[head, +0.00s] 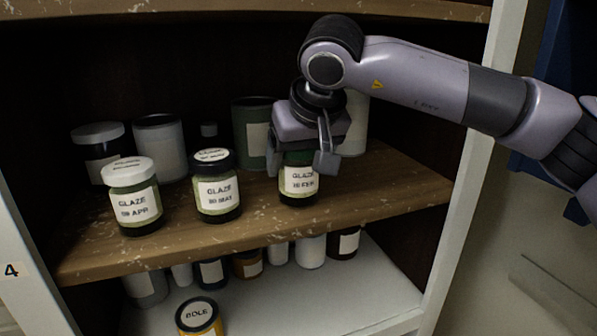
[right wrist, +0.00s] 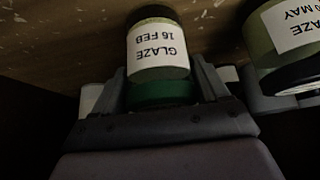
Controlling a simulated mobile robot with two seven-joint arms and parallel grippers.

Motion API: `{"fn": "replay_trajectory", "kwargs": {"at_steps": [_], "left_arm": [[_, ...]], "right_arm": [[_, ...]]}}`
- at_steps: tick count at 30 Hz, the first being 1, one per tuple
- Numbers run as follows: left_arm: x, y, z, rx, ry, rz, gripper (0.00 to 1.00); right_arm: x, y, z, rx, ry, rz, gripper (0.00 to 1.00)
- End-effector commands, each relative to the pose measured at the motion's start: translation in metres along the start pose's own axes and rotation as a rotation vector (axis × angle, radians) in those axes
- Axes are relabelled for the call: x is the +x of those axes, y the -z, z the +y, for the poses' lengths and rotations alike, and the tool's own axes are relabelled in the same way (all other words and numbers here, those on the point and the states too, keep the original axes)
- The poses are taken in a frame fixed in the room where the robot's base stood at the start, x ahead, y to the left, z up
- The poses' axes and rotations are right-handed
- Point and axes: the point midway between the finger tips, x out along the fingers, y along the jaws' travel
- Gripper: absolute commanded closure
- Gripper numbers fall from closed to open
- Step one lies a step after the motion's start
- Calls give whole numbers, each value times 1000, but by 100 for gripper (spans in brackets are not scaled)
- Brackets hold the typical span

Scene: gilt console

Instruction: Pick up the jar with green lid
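The jar with the green lid (head: 299,183) stands upright on the wooden shelf, labelled "GLAZE 16 FEB". In the right wrist view the same jar (right wrist: 158,52) shows its dark green lid between my fingers. My right gripper (head: 300,160) comes down over the jar from above, one finger on each side of the lid. In the right wrist view the fingers (right wrist: 160,82) lie very close to the lid; whether they press on it I cannot tell. The gripper hides most of the lid in the head view. My left gripper is not in view.
A black-lidded "GLAZE" May jar (head: 217,187) stands to the left, and a white-lidded April jar (head: 134,197) farther left. Larger containers, including a green one (head: 252,130), stand behind. The cabinet's white side post (head: 462,190) is on the right. More jars fill the lower shelf (head: 350,300).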

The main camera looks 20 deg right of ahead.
Motion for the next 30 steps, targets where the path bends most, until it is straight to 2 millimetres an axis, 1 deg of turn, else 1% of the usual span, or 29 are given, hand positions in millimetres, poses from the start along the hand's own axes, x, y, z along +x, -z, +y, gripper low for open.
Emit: {"fn": "replay_trajectory", "kwargs": {"at_steps": [11, 16, 23, 30], "left_arm": [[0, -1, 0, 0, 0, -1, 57], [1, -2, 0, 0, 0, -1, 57], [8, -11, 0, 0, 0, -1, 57], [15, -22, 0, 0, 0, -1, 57]], "right_arm": [[-4, 3, 0, 0, 1, 4, 72], [-15, 10, 0, 2, 1, 5, 72], [-29, -20, 0, -3, 1, 5, 72], [-58, -66, 0, -4, 2, 6, 72]]}}
